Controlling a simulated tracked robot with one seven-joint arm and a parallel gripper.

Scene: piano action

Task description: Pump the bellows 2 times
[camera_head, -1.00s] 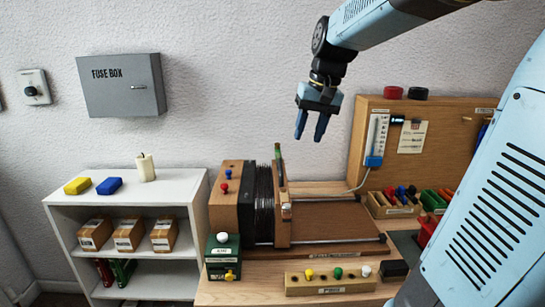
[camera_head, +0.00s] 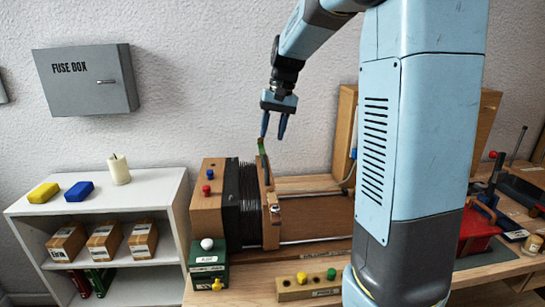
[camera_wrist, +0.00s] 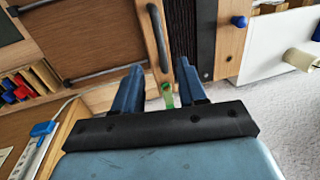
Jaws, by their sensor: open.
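The bellows (camera_head: 250,202) sit on the workbench, with dark pleats between a fixed wooden block (camera_head: 209,212) at left and a wooden moving board (camera_head: 266,205) at right. The pleats also show in the wrist view (camera_wrist: 181,30). A dark bar handle (camera_wrist: 157,38) is on the board's face. A green piece (camera_head: 261,147) stands at the board's top; it shows between the fingers in the wrist view (camera_wrist: 168,95). My gripper (camera_head: 272,132) is open and empty, just above the board's top, fingers pointing down. Whether a finger touches the green piece, I cannot tell.
Rails (camera_head: 310,241) run right of the board over a flat wooden bed. A green box with a white knob (camera_head: 207,244) stands at front left. A peg block (camera_head: 308,287) lies in front. A white shelf (camera_head: 150,185) stands left. My column hides part of the bench.

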